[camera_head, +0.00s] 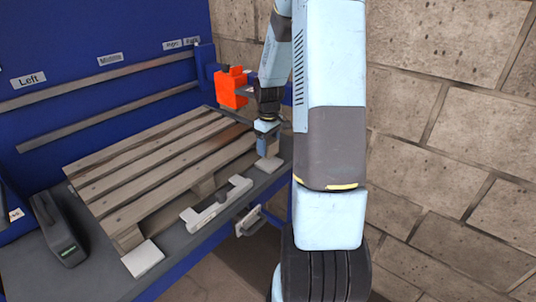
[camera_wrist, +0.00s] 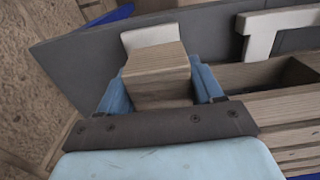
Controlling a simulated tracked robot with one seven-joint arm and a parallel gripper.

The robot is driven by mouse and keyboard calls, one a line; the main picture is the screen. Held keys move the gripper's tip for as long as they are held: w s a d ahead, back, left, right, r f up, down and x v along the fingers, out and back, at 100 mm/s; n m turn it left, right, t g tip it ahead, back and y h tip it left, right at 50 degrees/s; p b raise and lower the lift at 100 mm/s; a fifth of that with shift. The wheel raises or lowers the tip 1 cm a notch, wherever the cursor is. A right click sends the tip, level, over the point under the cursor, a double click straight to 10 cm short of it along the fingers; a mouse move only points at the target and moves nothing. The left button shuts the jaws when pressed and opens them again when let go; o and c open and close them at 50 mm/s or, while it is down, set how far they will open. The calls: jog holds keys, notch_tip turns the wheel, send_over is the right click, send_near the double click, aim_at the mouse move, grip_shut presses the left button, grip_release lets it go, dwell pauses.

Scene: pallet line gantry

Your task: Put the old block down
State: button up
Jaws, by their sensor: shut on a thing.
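The old block (camera_wrist: 158,72) is a brown wooden block. In the wrist view it sits between the two blue fingers of my gripper (camera_wrist: 160,92), which is shut on it. In the head view my gripper (camera_head: 267,139) points down at the right end of the pallet, just above or at a pale pad (camera_head: 267,167) on the grey bench. That pad also shows just beyond the block in the wrist view (camera_wrist: 148,36). The block is mostly hidden in the head view. I cannot tell whether it touches the pad or the bench.
A slatted wooden pallet (camera_head: 155,165) lies on the grey bench (camera_head: 60,272). A white notched bracket (camera_head: 217,204) and another pale pad (camera_head: 142,258) lie along its front edge. A black tool (camera_head: 58,228) stands at left. An orange part (camera_head: 232,88) is behind my arm. A stone wall is at right.

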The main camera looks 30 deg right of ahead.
aim_at(270, 152)
jog(key=shift+w+d+f, duration=0.35)
jog(key=shift+d+f, duration=0.25)
jog(key=shift+f, duration=1.65)
jog(key=shift+f, duration=0.1)
jog(key=o, duration=1.2)
